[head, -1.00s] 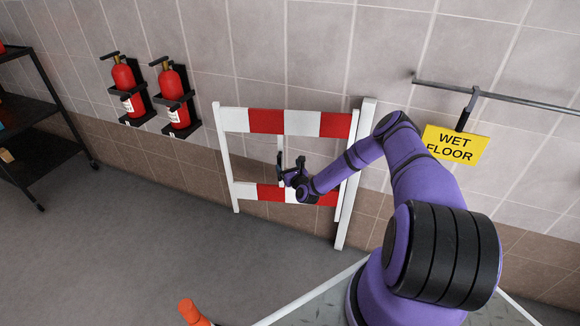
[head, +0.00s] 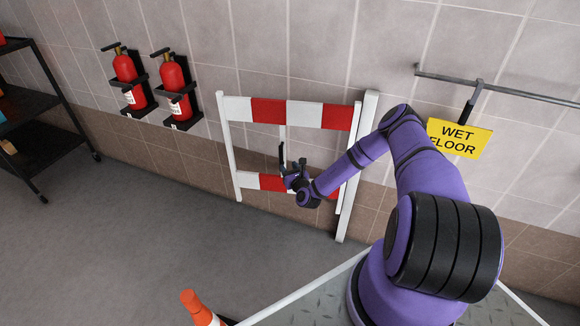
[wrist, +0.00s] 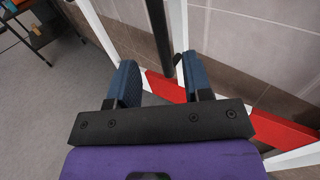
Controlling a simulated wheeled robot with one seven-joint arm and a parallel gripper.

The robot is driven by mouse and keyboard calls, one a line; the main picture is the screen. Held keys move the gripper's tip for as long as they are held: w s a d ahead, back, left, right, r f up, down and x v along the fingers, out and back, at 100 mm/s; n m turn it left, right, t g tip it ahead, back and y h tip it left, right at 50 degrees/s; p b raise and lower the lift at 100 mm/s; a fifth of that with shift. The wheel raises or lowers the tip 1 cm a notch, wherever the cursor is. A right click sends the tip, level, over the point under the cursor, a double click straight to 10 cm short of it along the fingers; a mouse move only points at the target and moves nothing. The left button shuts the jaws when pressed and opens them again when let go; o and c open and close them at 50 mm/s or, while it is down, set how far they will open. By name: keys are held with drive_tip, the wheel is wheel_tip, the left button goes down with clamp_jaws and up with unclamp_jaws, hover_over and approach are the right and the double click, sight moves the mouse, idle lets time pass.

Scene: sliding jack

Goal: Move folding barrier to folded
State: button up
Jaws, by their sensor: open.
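The folding barrier (head: 268,110) stands along the wall in the head view, with red-and-white boards between white posts. Its right side meets a taller white post (head: 357,165). A thin white upright runs between the boards near its middle. My gripper (head: 292,165) is in front of the barrier, between the upper and lower boards, and hides part of the lower one. In the wrist view my gripper (wrist: 160,80) has its two blue fingers apart. A dark bar (wrist: 159,30) and a white upright (wrist: 178,35) show just beyond the fingertips. I cannot tell whether the fingers touch either.
Two fire extinguishers (head: 176,85) hang on the wall left of the barrier. A black shelf (head: 35,125) stands at the far left. A yellow wet floor sign (head: 458,138) hangs from a rail at right. An orange cone (head: 197,305) is in front.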

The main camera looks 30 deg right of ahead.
drive_tip(key=shift+s+a, duration=0.85)
drive_tip(key=shift+s, duration=0.25)
drive_tip(key=shift+s+a, duration=0.85)
drive_tip(key=shift+s, duration=0.25)
